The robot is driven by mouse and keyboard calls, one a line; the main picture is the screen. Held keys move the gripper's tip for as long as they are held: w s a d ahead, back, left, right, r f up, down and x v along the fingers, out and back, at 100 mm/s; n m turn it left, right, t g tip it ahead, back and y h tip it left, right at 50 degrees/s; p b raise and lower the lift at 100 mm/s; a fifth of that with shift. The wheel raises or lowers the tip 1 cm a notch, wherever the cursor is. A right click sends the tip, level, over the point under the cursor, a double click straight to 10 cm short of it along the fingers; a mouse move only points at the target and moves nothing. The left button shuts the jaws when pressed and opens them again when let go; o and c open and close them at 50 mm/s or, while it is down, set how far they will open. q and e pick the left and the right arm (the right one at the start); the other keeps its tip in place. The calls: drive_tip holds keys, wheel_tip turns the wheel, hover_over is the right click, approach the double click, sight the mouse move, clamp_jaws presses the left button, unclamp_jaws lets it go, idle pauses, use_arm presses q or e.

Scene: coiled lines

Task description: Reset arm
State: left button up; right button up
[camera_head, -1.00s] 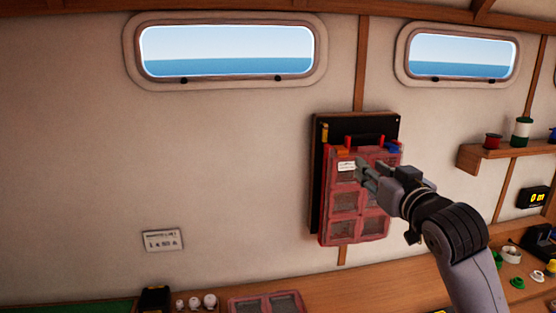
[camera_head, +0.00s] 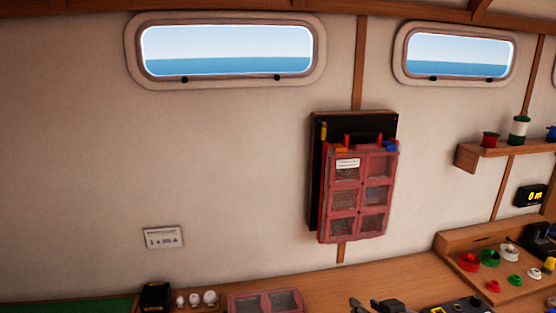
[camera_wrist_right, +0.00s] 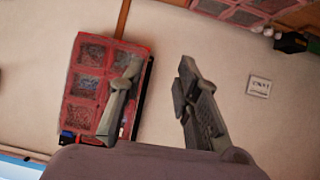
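My right gripper (camera_head: 371,304) shows only by its fingertips at the bottom edge of the head view, low over the counter. In the right wrist view my right gripper (camera_wrist_right: 155,95) has its two fingers spread apart with nothing between them. A red pocketed organizer (camera_head: 358,195) hangs on a black board (camera_head: 318,180) on the wall, clear of the gripper in the head view. The organizer also shows in the right wrist view (camera_wrist_right: 98,85), behind the left finger. My left gripper is in neither view.
A wooden counter (camera_head: 350,274) runs along the bottom. A second red pocketed piece (camera_head: 265,303) lies on it, beside white knobs (camera_head: 196,299). A wooden tray (camera_head: 478,268) with coloured rings stands at right. A shelf (camera_head: 505,150) holds spools.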

drive_tip(key=s+d+f+g+h, duration=0.1)
drive_tip(key=s+f+g, duration=0.2)
drive_tip(key=s+f, duration=0.45)
drive_tip(key=s+f+g, duration=0.2)
drive_tip(key=s+f, duration=0.3)
drive_tip(key=s, duration=0.6)
drive_tip(key=s+d+f+g+h, duration=0.1)
drive_tip(key=s+f+g, duration=0.2)
drive_tip(key=s+f, duration=0.45)
drive_tip(key=s+f+g+b, duration=0.15)
drive_tip(key=f+b, duration=0.25)
drive_tip(key=f, duration=1.3)
drive_tip(key=s+f+b, duration=0.2)
drive_tip(key=f+b, duration=0.2)
drive_tip(key=f, duration=1.3)
drive_tip(key=s+d+f+b, duration=0.1)
drive_tip(key=s+f+b, duration=0.2)
drive_tip(key=s+f, duration=0.5)
drive_tip(key=s+d+f+b, duration=0.1)
drive_tip(key=s+f+b, duration=0.2)
drive_tip(key=s+f, duration=0.5)
wheel_tip(320, 180, down, 5)
drive_tip(key=shift+s+d+f+g+b, duration=0.15)
drive_tip(key=shift+d+g+b, duration=0.15)
drive_tip(key=shift+g, duration=0.15)
